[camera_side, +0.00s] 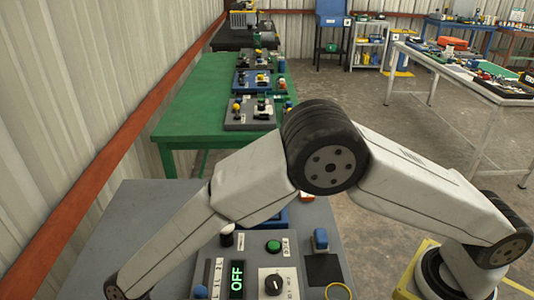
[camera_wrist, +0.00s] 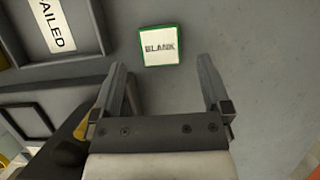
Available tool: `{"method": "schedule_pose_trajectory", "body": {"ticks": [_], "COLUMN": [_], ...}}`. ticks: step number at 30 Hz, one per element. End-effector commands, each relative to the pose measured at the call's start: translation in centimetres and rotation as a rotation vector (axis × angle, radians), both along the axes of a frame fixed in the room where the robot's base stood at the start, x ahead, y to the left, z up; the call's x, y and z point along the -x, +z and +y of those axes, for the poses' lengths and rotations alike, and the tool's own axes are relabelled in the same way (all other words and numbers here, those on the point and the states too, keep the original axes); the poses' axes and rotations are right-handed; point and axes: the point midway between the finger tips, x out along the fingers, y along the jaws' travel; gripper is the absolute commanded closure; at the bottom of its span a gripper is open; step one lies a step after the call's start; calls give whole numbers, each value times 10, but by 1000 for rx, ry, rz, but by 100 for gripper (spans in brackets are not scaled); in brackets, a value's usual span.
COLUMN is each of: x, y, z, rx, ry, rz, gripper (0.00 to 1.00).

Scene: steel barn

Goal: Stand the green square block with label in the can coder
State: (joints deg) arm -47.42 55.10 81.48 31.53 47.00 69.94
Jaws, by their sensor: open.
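The green square block (camera_wrist: 160,46) shows in the wrist view as a white face reading "BLANK" with a green rim. It lies label up on a grey surface. My gripper (camera_wrist: 161,70) is open and empty. Its two fingers point toward the block, with the block just past the fingertips and between their lines. In the side view my gripper is out of the picture at the lower left, and I cannot make out the block there. I cannot identify the can coder for certain in either view.
A dark tray with a "...AILED" label (camera_wrist: 55,24) is left of the block in the wrist view. The grey table (camera_side: 130,210) carries a panel with a green button (camera_side: 273,246), an "OFF" display (camera_side: 237,279) and a knob (camera_side: 273,285). Surface right of the block is clear.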

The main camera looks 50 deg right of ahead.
Motion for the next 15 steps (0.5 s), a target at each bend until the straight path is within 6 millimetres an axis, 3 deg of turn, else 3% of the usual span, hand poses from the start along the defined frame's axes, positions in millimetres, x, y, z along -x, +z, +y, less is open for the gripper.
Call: {"method": "schedule_pose_trajectory", "body": {"ticks": [9, 15], "x": [0, 0], "y": [47, 62], "z": [1, 0], "rx": [-2, 0], "ry": [0, 1], "rz": [-2, -1], "gripper": [2, 2]}}
